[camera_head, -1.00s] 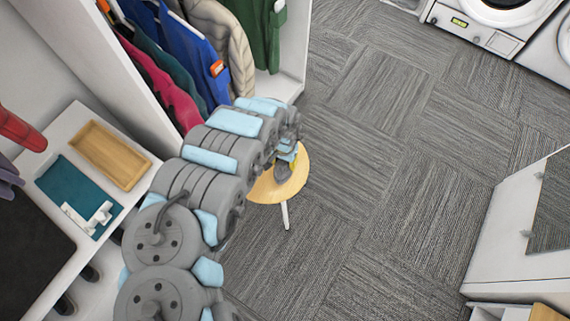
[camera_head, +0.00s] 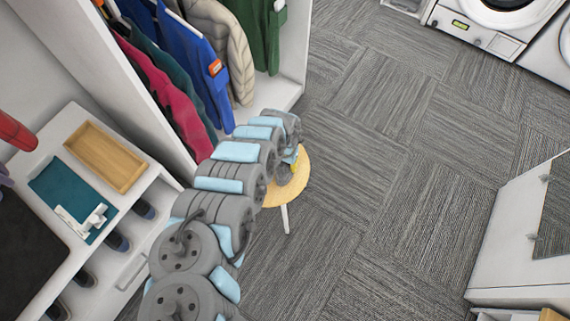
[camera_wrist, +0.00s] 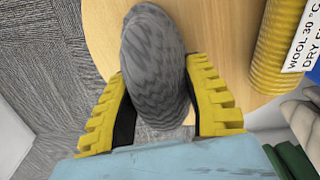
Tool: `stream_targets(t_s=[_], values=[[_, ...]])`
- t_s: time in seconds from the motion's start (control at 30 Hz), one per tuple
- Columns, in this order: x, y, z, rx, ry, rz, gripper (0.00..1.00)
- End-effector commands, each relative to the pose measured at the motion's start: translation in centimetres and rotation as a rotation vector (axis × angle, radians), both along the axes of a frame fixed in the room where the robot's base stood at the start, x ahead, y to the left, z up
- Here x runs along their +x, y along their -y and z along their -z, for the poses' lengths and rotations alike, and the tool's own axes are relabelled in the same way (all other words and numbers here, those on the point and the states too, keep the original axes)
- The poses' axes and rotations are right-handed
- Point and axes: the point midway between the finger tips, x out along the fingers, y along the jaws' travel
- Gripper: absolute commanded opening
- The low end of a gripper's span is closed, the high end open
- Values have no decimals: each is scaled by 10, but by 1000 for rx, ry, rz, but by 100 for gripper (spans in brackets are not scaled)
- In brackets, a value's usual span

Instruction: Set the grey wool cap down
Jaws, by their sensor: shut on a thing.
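The grey wool cap (camera_wrist: 155,65) is between the two yellow ribbed fingers of my gripper (camera_wrist: 162,115) in the wrist view, with a finger pressed to each side. It is over the round wooden top of a small stool (camera_wrist: 98,22); I cannot tell whether it touches the top. In the head view my gripper (camera_head: 291,165) is over the stool (camera_head: 298,183), largely hidden by my arm, and only a little grey of the cap (camera_head: 284,175) shows.
A yellow ribbed thing with a white label (camera_wrist: 285,45) stands close on the right in the wrist view. Hanging jackets (camera_head: 190,60) are behind my arm. A wooden tray (camera_head: 105,157) and teal cloth (camera_head: 62,185) lie on the left shelf. The carpet (camera_head: 380,150) right of the stool is clear.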

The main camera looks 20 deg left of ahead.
Motion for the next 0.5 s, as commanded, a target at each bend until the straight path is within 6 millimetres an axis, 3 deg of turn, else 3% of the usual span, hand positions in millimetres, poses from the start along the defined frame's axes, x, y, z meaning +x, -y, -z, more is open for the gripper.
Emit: stream_targets(t_s=[0.37,0.4,0.47,0.5], values=[[1,0,3,0,2,1,13],[1,0,3,0,2,0,56],[1,0,2,0,2,0,70],[1,0,2,0,2,0,70]])
